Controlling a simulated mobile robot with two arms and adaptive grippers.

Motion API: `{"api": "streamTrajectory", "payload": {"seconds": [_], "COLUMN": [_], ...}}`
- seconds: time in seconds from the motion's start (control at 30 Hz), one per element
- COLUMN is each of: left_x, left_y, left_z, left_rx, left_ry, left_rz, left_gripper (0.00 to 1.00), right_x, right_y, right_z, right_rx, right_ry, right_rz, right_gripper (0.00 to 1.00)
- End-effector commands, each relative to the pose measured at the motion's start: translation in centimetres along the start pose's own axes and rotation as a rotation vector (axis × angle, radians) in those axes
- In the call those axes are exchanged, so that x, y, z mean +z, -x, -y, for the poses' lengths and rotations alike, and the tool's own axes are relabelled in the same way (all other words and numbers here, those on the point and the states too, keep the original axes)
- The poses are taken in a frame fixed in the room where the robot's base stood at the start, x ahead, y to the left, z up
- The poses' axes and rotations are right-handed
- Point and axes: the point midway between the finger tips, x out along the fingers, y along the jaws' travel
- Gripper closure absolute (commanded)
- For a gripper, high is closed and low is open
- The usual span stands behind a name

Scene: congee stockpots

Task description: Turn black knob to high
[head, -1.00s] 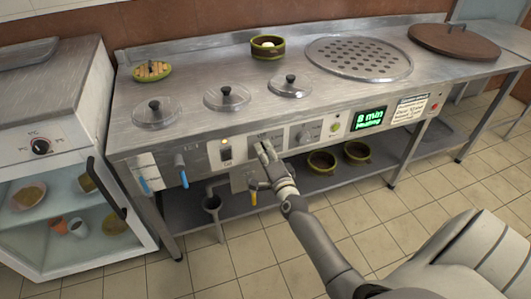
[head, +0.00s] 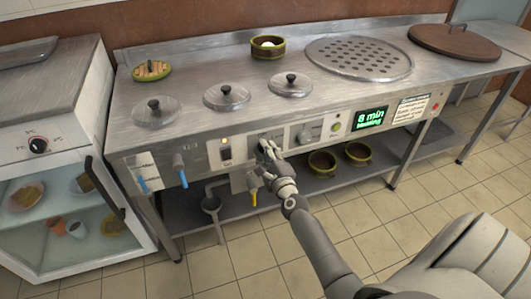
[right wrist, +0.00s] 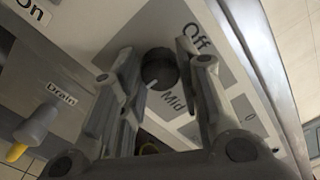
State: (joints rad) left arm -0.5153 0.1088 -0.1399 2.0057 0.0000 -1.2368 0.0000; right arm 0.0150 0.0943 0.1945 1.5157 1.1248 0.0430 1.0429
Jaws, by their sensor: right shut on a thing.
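The black knob (right wrist: 158,70) sits on the front panel of the steel counter, between my right gripper's fingers in the right wrist view. The "Off" label (right wrist: 197,35) is up and right of the knob and the "Mid" label (right wrist: 173,101) is just below it. A white mark on the knob's lower edge points down and slightly left, close to "Mid"; no "high" label is readable. My right gripper (head: 264,147) is shut on the knob and hides most of it in the head view. My left gripper is not in view.
Blue levers (head: 180,168) and a yellow-tipped drain lever (head: 253,195) hang below. Three lidded pots (head: 226,94) are set in the counter. The floor in front is clear.

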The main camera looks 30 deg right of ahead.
Motion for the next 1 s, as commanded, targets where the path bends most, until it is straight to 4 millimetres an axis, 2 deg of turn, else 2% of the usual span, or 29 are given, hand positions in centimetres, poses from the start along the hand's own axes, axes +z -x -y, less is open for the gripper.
{"api": "streamTrajectory", "payload": {"seconds": [0.57, 0.6, 0.73, 0.77, 1.0], "left_x": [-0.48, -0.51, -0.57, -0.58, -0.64], "left_y": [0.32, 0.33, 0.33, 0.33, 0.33], "left_z": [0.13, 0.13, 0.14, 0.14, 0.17], "left_rx": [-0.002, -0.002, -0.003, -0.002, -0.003], "left_ry": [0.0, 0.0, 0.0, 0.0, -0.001], "left_rz": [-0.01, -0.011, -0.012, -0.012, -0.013], "left_gripper": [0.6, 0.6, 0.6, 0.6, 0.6], "right_x": [-0.03, -0.03, -0.02, -0.02, -0.01], "right_y": [0.0, 0.0, 0.0, 0.0, 0.0], "right_z": [0.01, 0.01, 0.01, 0.01, 0.01], "right_rx": [0.0, 0.0, 0.0, 0.0, 0.0], "right_ry": [-0.034, -0.034, -0.033, -0.033, -0.032], "right_rz": [-0.001, -0.001, -0.001, -0.001, 0.0], "right_gripper": [0.92, 0.66, 0.49, 0.46, 0.46]}}
